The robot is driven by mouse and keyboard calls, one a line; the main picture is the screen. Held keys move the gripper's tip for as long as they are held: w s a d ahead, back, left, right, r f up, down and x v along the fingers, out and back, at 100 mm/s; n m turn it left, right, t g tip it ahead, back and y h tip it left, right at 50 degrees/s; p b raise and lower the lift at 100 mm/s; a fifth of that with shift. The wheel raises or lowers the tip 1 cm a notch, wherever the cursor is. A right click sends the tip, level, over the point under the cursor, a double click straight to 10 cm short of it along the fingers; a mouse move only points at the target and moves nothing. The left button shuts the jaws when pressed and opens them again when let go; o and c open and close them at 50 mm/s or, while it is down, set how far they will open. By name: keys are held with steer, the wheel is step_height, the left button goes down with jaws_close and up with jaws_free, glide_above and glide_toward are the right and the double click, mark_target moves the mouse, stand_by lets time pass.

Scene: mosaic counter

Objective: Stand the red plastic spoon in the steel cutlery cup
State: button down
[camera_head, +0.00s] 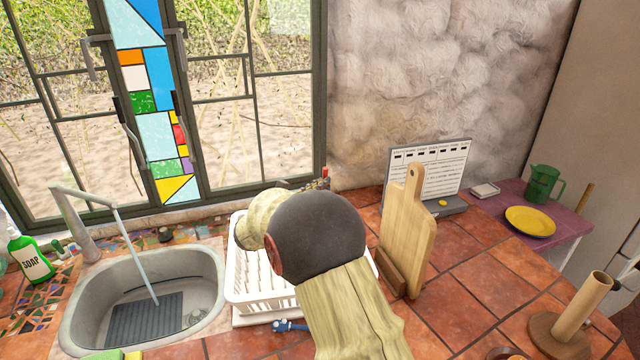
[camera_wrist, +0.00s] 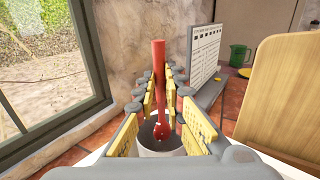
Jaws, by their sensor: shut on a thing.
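The red plastic spoon (camera_wrist: 159,62) is upright in the wrist view, between the yellow-padded fingers of my gripper (camera_wrist: 162,92), which is shut on it. Its handle points up and its wider end is low. A round, pale grey cup, seemingly the steel cutlery cup (camera_wrist: 160,152), shows under the spoon between the fingers. The spoon's low end overlaps the cup's opening; I cannot tell how deep it is or whether it touches. In the head view my arm hides the cup and most of the gripper; a small red tip of the spoon (camera_head: 325,172) shows above the arm.
A white dish rack (camera_head: 250,285) stands under my arm, right of the sink (camera_head: 75,320). A wooden cutting board (camera_head: 405,235) stands close on the right, with a calendar board (camera_head: 430,165) behind it. The window (camera_head: 220,100) is at the back left. Tiles at right are partly clear.

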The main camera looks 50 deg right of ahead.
steer(key=shift+f+b, duration=0.85)
steer(key=shift+f, duration=1.05)
steer(key=c, duration=1.8)
jaws_free()
steer(key=s+a, duration=0.1)
steer(key=a, duration=1.1)
